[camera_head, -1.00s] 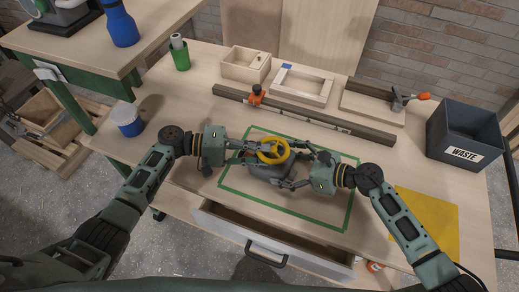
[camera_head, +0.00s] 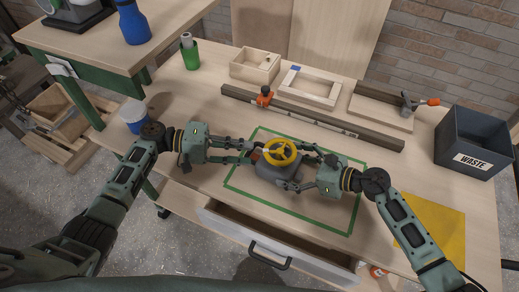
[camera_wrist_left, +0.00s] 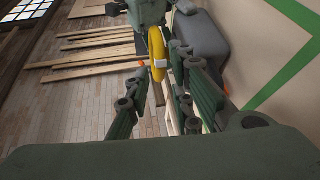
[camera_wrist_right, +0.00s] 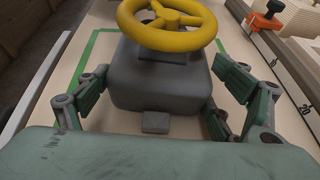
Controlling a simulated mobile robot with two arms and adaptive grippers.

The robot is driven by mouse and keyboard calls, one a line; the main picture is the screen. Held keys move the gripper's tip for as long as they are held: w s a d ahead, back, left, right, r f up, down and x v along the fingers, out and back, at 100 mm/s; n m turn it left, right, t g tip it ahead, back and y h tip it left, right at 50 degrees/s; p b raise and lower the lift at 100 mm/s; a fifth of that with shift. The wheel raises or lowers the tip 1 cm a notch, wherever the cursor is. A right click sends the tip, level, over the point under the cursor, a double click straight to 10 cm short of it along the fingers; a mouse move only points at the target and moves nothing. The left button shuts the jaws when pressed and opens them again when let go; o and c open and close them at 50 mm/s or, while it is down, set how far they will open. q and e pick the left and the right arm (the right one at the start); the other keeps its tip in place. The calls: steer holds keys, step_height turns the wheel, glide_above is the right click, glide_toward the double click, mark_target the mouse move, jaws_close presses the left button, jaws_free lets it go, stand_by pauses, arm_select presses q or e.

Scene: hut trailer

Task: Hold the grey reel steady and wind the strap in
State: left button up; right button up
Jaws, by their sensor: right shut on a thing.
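The grey reel (camera_head: 275,170) sits inside the green tape outline on the bench, with a yellow spoked wheel (camera_head: 281,152) on top. My right gripper (camera_head: 296,170) is shut on the reel's grey body, one finger on each side; the body shows between its fingers in the right wrist view (camera_wrist_right: 160,85). My left gripper (camera_head: 248,151) is open at the left of the reel, with its fingertips close to the wheel. The wheel stands beyond these fingers in the left wrist view (camera_wrist_left: 157,52). I cannot make out the strap clearly; a small orange-red bit shows at the reel's left side.
An open drawer (camera_head: 225,222) juts out at the front. A long rail (camera_head: 330,122) with an orange clamp (camera_head: 264,97) lies behind the reel. A waste bin (camera_head: 473,140) and yellow sheet (camera_head: 430,225) are at the right. A white-and-blue tub (camera_head: 134,116) stands at the left.

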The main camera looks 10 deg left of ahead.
arm_select(q)
steer(key=a, duration=0.3)
steer(key=a+r, duration=0.1)
steer(key=a, duration=0.1)
steer(key=shift+s+a, duration=0.1)
steer(key=shift+s, duration=0.1)
arm_select(e)
steer(key=o, duration=1.3)
steer(key=shift+d, duration=0.1)
